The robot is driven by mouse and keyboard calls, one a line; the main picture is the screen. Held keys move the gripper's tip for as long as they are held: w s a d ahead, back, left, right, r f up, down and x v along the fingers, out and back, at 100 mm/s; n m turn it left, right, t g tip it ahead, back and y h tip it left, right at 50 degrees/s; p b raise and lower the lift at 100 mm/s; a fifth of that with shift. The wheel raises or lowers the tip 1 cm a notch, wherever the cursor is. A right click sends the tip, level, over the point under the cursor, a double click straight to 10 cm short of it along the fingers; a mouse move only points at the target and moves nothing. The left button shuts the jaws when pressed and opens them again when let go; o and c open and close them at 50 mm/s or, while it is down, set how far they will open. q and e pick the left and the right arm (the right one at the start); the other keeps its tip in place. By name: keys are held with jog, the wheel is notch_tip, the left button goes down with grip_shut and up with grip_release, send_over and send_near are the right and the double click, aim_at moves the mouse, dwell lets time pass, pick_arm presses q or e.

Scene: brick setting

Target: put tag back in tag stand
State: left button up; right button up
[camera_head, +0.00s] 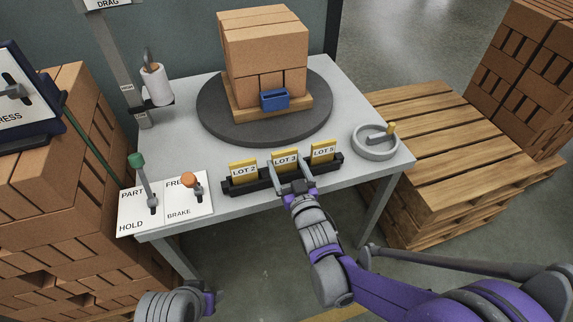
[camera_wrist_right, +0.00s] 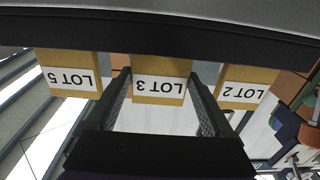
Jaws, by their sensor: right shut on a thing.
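The black tag stand (camera_head: 264,184) lies along the table's front edge. Three yellow tags with white labels stand in a row at it: LOT 2 (camera_head: 243,171), LOT 3 (camera_head: 285,159) and LOT 5 (camera_head: 323,152). My right gripper (camera_head: 290,168) reaches in from the front, shut on the middle LOT 3 tag. In the right wrist view, upside down, the LOT 3 tag (camera_wrist_right: 160,86) is between the two fingers, level with its neighbours against the dark stand (camera_wrist_right: 170,32). Its lower edge is hidden, so its exact seating is unclear.
Behind the stand, a dark turntable (camera_head: 215,115) bears stacked bricks and a blue box (camera_head: 274,100). A grey round dish (camera_head: 375,150) is at the right. Lever panels (camera_head: 165,204) are at the left front. A wooden pallet (camera_head: 455,150) stands beside the table.

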jog(key=o, duration=1.1)
jog(key=shift+f, duration=0.1)
jog(key=shift+r, duration=0.2)
jog(key=s+d+f+m+g+h, duration=0.1)
jog(key=s+d+g, duration=0.3)
jog(key=s, duration=0.6)
jog(key=s+d+f+m+g+h, duration=0.1)
jog(key=s+d+f+g+h, duration=0.1)
jog(key=s+d+f+g, duration=0.2)
jog(key=s+d+f+m+g+h, duration=0.1)
jog(key=s+d+f+g+h, duration=0.1)
jog(key=s+d, duration=0.7)
jog(key=s+f+g, duration=0.1)
jog(key=s+g, duration=0.1)
jog(key=s, duration=0.5)
jog(key=shift+s+d+f+m+g+h+p, duration=0.15)
jog(key=shift+s+d+m+g+h+p, duration=0.15)
jog(key=shift+d+g+p, duration=0.1)
